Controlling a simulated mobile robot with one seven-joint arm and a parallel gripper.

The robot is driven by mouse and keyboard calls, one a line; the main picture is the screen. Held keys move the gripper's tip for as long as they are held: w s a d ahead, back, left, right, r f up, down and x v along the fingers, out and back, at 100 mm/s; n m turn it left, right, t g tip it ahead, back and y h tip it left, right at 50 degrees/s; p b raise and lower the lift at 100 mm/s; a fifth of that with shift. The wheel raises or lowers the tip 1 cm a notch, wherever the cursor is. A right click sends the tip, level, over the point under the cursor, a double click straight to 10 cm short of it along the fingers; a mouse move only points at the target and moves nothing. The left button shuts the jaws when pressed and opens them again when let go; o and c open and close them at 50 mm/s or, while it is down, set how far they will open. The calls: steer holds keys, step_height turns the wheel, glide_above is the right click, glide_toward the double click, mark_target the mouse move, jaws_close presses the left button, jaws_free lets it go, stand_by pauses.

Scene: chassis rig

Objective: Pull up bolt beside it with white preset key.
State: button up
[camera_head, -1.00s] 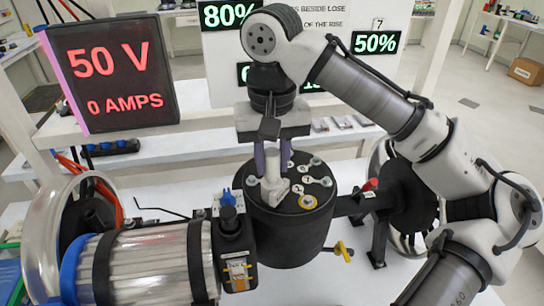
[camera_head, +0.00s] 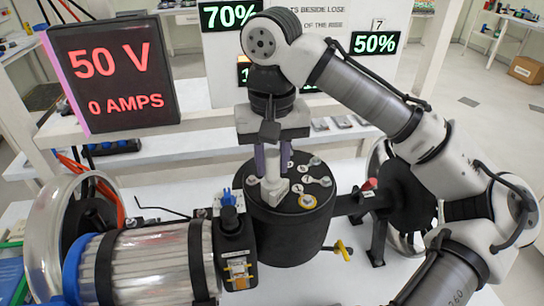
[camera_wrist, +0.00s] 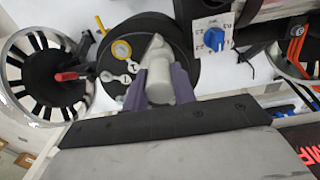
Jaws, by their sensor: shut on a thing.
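The white key (camera_head: 272,188) stands about upright on the black drum's top, its lower end among the bolts. My gripper (camera_head: 271,158) points down from above, its purple fingers shut on the key's upper part. The wrist view shows the key (camera_wrist: 160,77) between both fingers of my gripper (camera_wrist: 160,88). The black drum (camera_head: 290,238) carries several bolts with pale tags. One bolt (camera_head: 253,181) is left of the key, another (camera_head: 297,188) is close on its right, and a yellow-ringed one (camera_head: 307,202) is nearer the front. Which bolt the key engages is hidden.
A black box with a blue knob (camera_head: 228,198) stands close left of the drum, beside a ribbed cylinder (camera_head: 150,262). A spoked wheel with a black hub (camera_head: 405,195) and a red knob (camera_head: 369,184) are on the right. A display (camera_head: 110,75) reads 50 V, 0 AMPS.

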steer(key=shift+f, duration=0.15)
step_height(320, 180, up, 3)
steer(key=p, duration=0.3)
steer(key=shift+f, duration=0.15)
steer(key=shift+w+r, duration=0.1)
steer(key=shift+r, duration=2.1)
